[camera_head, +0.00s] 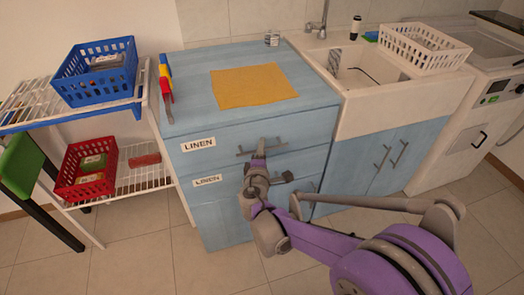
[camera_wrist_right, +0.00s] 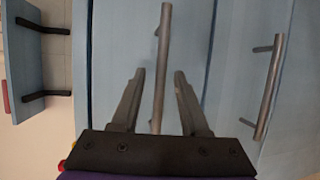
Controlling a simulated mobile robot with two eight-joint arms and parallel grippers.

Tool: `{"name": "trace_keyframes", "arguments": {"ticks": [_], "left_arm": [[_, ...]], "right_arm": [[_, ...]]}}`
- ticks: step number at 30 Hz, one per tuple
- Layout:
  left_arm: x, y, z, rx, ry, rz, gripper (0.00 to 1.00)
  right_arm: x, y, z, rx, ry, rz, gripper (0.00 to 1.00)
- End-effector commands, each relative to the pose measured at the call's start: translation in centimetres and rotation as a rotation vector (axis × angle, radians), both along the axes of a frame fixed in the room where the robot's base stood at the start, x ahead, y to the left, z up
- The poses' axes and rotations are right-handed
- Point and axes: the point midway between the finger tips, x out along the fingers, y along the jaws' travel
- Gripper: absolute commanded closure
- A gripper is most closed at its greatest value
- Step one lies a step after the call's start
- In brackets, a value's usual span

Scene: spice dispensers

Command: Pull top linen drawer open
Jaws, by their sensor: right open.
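The top linen drawer (camera_head: 221,136) is a light blue front with a white LINEN label in the head view, and it looks shut. Its grey bar handle (camera_head: 246,153) is partly hidden by my right gripper (camera_head: 260,158). In the right wrist view, my right gripper (camera_wrist_right: 158,85) is open, with one finger on each side of the handle (camera_wrist_right: 164,45). Gaps show between the handle and both fingers. My left gripper is not in view.
A second LINEN drawer (camera_head: 222,190) lies below; its handle (camera_wrist_right: 270,85) shows in the wrist view. A yellow cloth (camera_head: 252,86) lies on the worktop. A wire rack with blue (camera_head: 97,88) and red (camera_head: 72,185) baskets stands left. A sink cabinet (camera_head: 355,165) stands right.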

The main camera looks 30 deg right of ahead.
Motion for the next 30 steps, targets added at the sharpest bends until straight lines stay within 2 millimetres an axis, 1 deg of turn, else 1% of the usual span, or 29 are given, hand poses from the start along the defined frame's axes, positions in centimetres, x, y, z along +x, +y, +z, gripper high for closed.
{"name": "trace_keyframes", "arguments": {"ticks": [7,11,12,14,15,30], "left_arm": [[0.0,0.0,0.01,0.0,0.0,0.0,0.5],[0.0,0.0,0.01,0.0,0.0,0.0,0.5],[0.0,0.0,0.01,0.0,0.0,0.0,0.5],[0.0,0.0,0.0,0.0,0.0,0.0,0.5],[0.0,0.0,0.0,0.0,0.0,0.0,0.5],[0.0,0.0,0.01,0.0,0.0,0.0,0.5]], "right_arm": [[0.05,-0.04,0.01,0.0,0.0,0.0,0.55],[0.03,-0.03,0.01,0.0,0.0,0.0,0.79],[0.03,-0.03,0.01,0.0,0.0,0.0,0.86],[0.03,-0.03,0.01,0.001,-0.001,0.0,0.97],[0.03,-0.03,0.01,0.0,0.0,0.0,1.0],[0.02,-0.03,0.02,0.0,0.0,0.0,1.0]]}}
